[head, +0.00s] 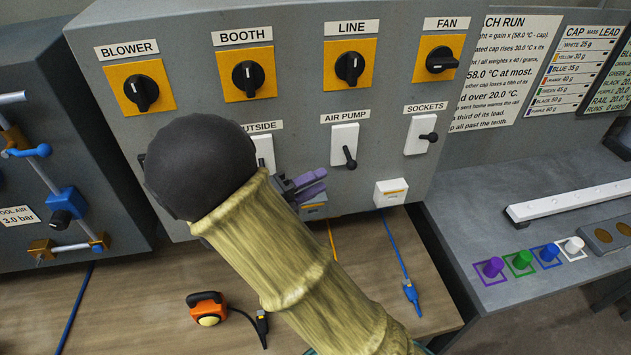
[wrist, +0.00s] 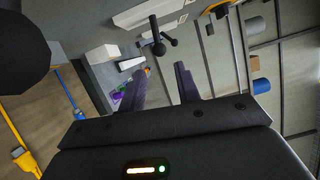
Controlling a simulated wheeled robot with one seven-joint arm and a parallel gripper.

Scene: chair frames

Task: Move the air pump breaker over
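The air pump breaker (head: 343,138) is a white plate under the AIR PUMP label, with a black ball-tipped lever (head: 350,160) hanging downward. My gripper (head: 319,182) is just below and left of this lever, its purple fingers apart, with a gap between fingers and lever. In the wrist view my gripper (wrist: 158,82) is open and empty. A black ball-ended lever (wrist: 157,44) stands just beyond the fingertips, with a second one beside it; this is likely the air pump lever. My arm partly covers the OUTSIDE breaker (head: 265,152).
The SOCKETS breaker (head: 418,134) is to the right. Rotary knobs for BLOWER (head: 141,92), BOOTH, LINE and FAN (head: 440,60) run above. A white box (head: 391,193) sits low on the panel. Cables and an orange tool (head: 207,308) lie on the wooden bench.

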